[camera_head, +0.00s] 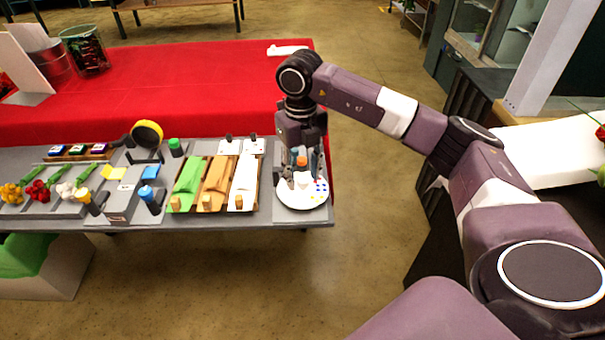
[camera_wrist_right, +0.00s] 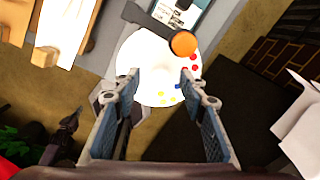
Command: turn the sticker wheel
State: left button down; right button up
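The sticker wheel is a white disc (camera_head: 305,194) with small coloured dots, at the right end of the grey station table. An orange round knob (camera_head: 301,162) stands at its far side. My right gripper (camera_head: 299,181) points down over the disc, in front of the knob. In the right wrist view the white disc (camera_wrist_right: 152,62) lies beyond the fingers, with red, blue and yellow dots on it. The orange knob (camera_wrist_right: 183,43) is past the fingertips. My right gripper (camera_wrist_right: 162,85) is open there, with nothing between its fingers. My left gripper is in neither view.
Green, tan and white paper rolls (camera_head: 215,183) lie in racks left of the wheel. A yellow round-headed tool (camera_head: 147,133), bottles and flowers stand further left. A red-covered table (camera_head: 180,85) is behind. Open floor (camera_head: 370,220) lies right of the station.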

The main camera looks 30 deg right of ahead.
aim_at(302, 179)
notch_tip(302, 179, up, 12)
jog(key=shift+f, duration=0.15)
jog(key=shift+a, duration=0.1)
dwell(0.6)
